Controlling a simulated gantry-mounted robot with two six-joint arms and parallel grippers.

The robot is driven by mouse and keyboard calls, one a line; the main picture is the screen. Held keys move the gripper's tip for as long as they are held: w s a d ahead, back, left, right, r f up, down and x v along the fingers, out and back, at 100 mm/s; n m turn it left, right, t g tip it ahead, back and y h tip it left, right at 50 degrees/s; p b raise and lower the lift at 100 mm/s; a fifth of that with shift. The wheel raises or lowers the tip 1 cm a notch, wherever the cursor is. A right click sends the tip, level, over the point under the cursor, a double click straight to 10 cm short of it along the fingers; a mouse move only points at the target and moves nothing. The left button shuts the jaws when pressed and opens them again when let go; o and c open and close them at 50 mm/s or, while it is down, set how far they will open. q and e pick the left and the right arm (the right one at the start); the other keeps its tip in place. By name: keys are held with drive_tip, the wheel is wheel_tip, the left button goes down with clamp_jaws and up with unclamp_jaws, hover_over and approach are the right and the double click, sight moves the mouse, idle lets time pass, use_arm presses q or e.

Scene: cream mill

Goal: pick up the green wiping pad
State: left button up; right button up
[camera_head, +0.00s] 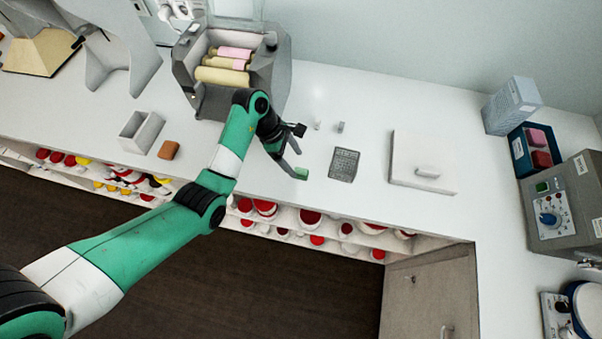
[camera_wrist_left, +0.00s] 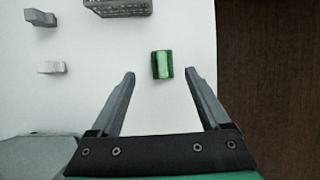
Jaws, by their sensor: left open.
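The green wiping pad (camera_head: 301,173) lies on the white counter near its front edge. In the left wrist view the pad (camera_wrist_left: 162,65) is a small green block with a paler middle band, just beyond the fingertips and between their lines. My left gripper (camera_head: 295,152) is open and empty, close to the pad. Its two fingers (camera_wrist_left: 159,74) stand apart in the wrist view, and the pad touches neither as far as I can see. My right gripper is not in view.
A grey perforated block (camera_head: 343,164) lies right of the pad, with a white lidded slab (camera_head: 422,162) beyond. Two small grey pieces (camera_head: 317,125) (camera_head: 340,127) stand behind. A roller mill (camera_head: 230,70) is at the back left. The counter's front edge is close; shelves of jars sit below.

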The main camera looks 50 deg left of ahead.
sight(300, 169)
use_arm(q)
drive_tip(key=x, duration=0.2)
drive_tip(key=b+x, duration=0.1)
drive_tip(key=x, duration=0.1)
drive_tip(key=shift+d+f, duration=0.3)
drive_tip(key=shift+d, duration=0.05)
drive_tip(key=shift+w+d+f+b, duration=0.1)
drive_tip(key=shift+f+b, duration=0.2)
clamp_jaws()
